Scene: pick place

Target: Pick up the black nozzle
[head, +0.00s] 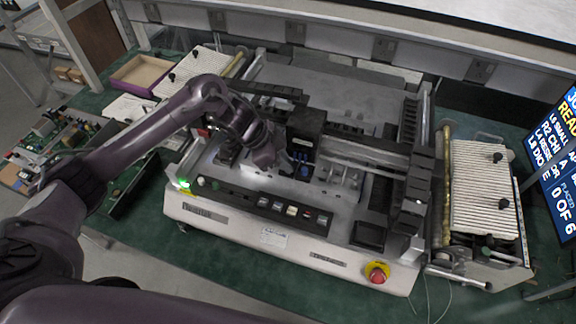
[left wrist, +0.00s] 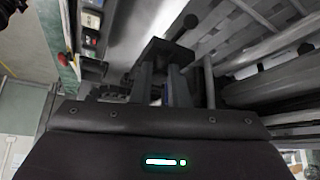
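My left gripper (head: 270,160) is over the bed of the pick-and-place machine, close beside its black tool head (head: 305,130). In the left wrist view my two dark fingers (left wrist: 160,85) stand apart with a narrow gap between them. A black square block (left wrist: 165,52) shows at their tips; I cannot tell whether they grip it or whether it is the black nozzle. No nozzle can be made out clearly in the head view, where my gripper and the tool head cover that spot. My right gripper is not in view.
The machine's front panel (head: 260,203) has a row of switches and a red stop button (head: 377,273). Ribbed feeder trays flank it at left (head: 205,68) and right (head: 482,190). A screen (head: 558,160) stands at far right.

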